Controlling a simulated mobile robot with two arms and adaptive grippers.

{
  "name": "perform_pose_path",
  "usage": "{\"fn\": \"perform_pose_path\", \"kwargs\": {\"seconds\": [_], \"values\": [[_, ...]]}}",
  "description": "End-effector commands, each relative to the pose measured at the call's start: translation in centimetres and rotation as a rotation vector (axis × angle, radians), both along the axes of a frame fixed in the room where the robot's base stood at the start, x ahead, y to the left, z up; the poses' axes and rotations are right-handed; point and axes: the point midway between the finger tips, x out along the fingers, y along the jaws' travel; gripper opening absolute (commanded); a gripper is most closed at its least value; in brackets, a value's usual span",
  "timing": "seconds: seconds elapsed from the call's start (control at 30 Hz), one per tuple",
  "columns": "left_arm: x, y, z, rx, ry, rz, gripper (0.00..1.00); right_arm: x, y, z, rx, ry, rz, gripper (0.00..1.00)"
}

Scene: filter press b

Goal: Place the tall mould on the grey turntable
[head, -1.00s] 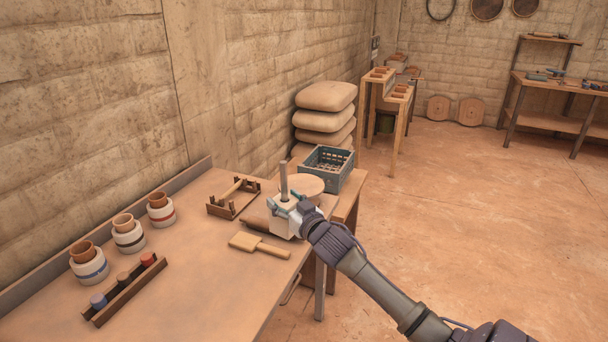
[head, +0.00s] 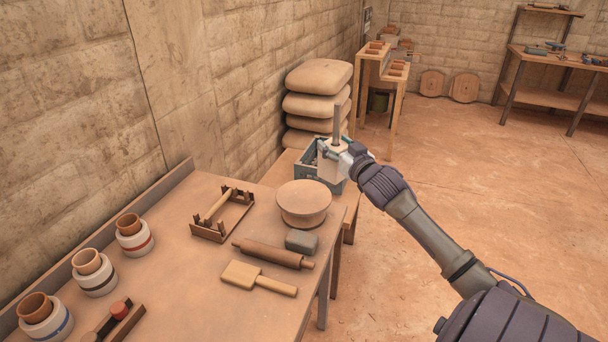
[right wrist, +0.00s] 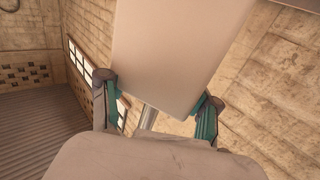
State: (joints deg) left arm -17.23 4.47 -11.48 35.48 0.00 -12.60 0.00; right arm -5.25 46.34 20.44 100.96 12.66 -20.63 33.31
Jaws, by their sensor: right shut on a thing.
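My right gripper (head: 338,150) is shut on a pale block, the tall mould (head: 331,168). A grey rod (head: 337,124) stands up above it in the head view. In the right wrist view, the mould (right wrist: 175,55) fills the space between the two green-padded fingers (right wrist: 155,105). The turntable (head: 303,199) is a round, thick disc near the table's far right corner, looking more tan than grey; its top is bare. The mould is apart from it, beyond and to its right. My left gripper is not in view.
A grey-blue crate (head: 307,172) is partly hidden behind the mould. Near the turntable lie a grey block (head: 301,241), a rolling pin (head: 272,254), a wooden paddle (head: 258,278) and a wooden rack (head: 222,215). Jars (head: 95,275) stand at the left. Stacked sacks (head: 318,95) stand behind.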

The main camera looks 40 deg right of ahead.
Motion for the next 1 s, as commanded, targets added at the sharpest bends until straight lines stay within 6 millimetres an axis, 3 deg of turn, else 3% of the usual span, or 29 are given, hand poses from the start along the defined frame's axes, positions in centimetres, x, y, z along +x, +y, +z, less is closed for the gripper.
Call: {"fn": "perform_pose_path", "kwargs": {"seconds": [0.2, 0.4, 0.57, 0.8, 1.0], "values": [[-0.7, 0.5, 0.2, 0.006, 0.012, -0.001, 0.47, 4.5, 2.0, -2.5, 0.005, -0.008, 0.0, 0.0], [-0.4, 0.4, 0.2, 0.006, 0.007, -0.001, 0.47, 7.4, 3.2, -4.5, 0.0, -0.005, -0.001, 0.0], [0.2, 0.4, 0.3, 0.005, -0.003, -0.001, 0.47, 8.1, 3.6, -5.2, -0.002, -0.004, 0.001, 0.0], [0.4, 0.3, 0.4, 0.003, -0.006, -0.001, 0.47, 8.1, 3.6, -8.5, 0.001, -0.003, -0.001, 0.0], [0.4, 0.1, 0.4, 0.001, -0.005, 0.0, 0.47, 8.1, 3.6, -9.0, -0.003, -0.005, 0.0, 0.0]]}}
